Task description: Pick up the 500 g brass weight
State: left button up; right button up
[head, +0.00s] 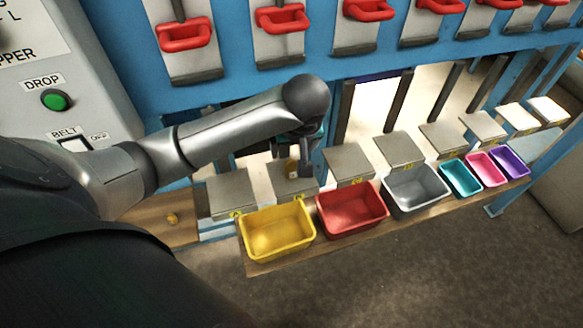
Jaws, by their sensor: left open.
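A brass weight (292,167) stands on the second grey platform from the left. My left gripper (300,166) is open and right at this weight, with its fingers pointing down. A finger partly hides the weight, and I cannot tell whether the fingers touch it. A smaller brass piece (172,219) lies on the wooden shelf at the left. No mass markings are readable on either piece. My right gripper is not in view.
Below the platforms, a wooden ledge (262,269) carries a yellow bin (277,255), a red bin (352,229), a grey bin (416,208) and several smaller ones. Dark uprights (398,101) stand behind the platforms. A control box (90,75) is at upper left.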

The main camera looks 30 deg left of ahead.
aim_at(292, 165)
pick_arm(q)
jog(key=b+x, duration=0.1)
jog(key=x, duration=0.8)
jog(key=shift+w+a+f+b, duration=0.15)
jog(key=shift+f+b, duration=0.15)
jog(key=shift+f, duration=0.05)
jog(key=shift+w+d+b+x, duration=0.15)
jog(key=shift+b+x, duration=0.15)
jog(key=shift+x, duration=1)
jog(key=shift+w+d+b+x, duration=0.15)
jog(key=shift+b+x, duration=0.1)
jog(key=shift+x, duration=1.1)
jog(key=shift+s, duration=0.1)
grip_shut()
